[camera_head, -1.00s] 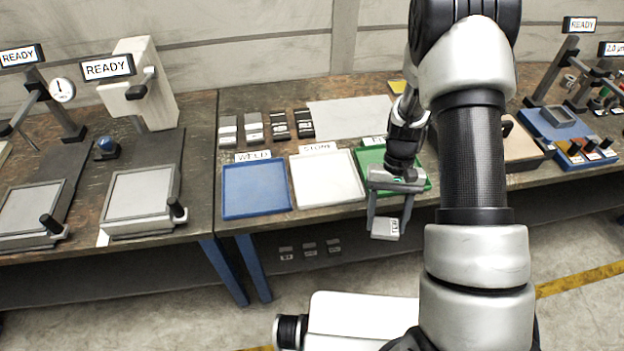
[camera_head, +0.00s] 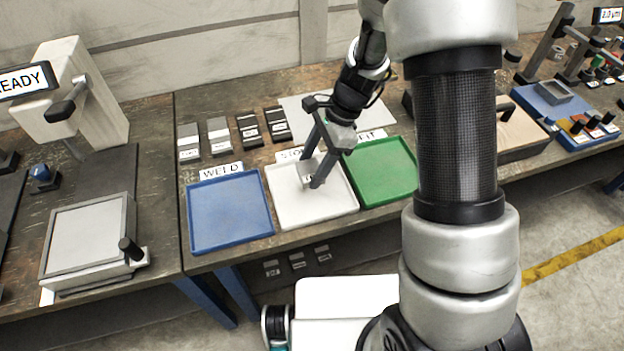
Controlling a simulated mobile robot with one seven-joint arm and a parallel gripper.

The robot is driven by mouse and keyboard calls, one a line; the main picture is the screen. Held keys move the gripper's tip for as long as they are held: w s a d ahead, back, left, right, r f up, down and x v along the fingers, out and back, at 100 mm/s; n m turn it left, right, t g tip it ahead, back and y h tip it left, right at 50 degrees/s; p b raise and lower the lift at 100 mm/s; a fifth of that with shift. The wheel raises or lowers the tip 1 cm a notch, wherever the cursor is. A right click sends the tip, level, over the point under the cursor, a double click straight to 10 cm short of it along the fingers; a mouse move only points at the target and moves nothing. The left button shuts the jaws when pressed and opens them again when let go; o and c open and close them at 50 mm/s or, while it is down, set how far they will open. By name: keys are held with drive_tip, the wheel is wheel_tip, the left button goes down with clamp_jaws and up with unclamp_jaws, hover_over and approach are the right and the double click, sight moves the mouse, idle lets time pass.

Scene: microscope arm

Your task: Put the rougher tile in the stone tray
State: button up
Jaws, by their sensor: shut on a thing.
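My gripper (camera_head: 313,183) is over the white tray (camera_head: 330,209), whose label, partly hidden by my gripper, begins "STO". The tile's surface texture is too small to make out.
A blue tray (camera_head: 229,211) labelled WELD stands to the left and a green tray (camera_head: 383,172) to the right. Several grey and black blocks (camera_head: 218,135) lie behind the trays. A machine with a grey plate (camera_head: 88,236) stands at the left.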

drive_tip(key=shift+f+b, duration=0.35)
drive_tip(key=shift+f, duration=2.35)
drive_tip(key=shift+f, duration=0.15)
drive_tip(key=o, duration=1.7)
